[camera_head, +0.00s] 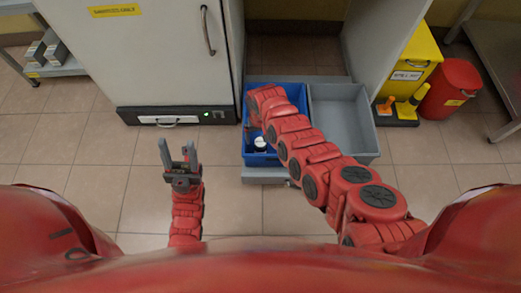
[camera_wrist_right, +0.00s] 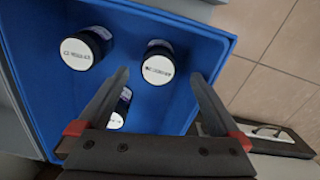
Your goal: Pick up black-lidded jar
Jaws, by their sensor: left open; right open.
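The wrist view shows a dark jar with a white, printed top (camera_wrist_right: 158,68) between and beyond the fingertips of my right gripper (camera_wrist_right: 160,76). That gripper is open and empty. A similar jar (camera_wrist_right: 82,48) stands to the left, and a third jar (camera_wrist_right: 116,120) is partly hidden behind the left finger. All three are in a blue bin (camera_wrist_right: 135,12). I cannot tell any fully black lid. In the head view, one white-topped jar (camera_head: 260,145) shows in the bin beside my right arm, which hides much of the inside. My left gripper (camera_head: 177,146) is open, empty, and well left of the bin.
An empty-looking grey bin (camera_head: 345,115) stands beside the blue one in front of an open cabinet. A grey cabinet (camera_head: 150,65) stands left. Yellow (camera_head: 405,72) and red (camera_head: 450,90) bins stand right. The tiled floor around my left gripper is clear.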

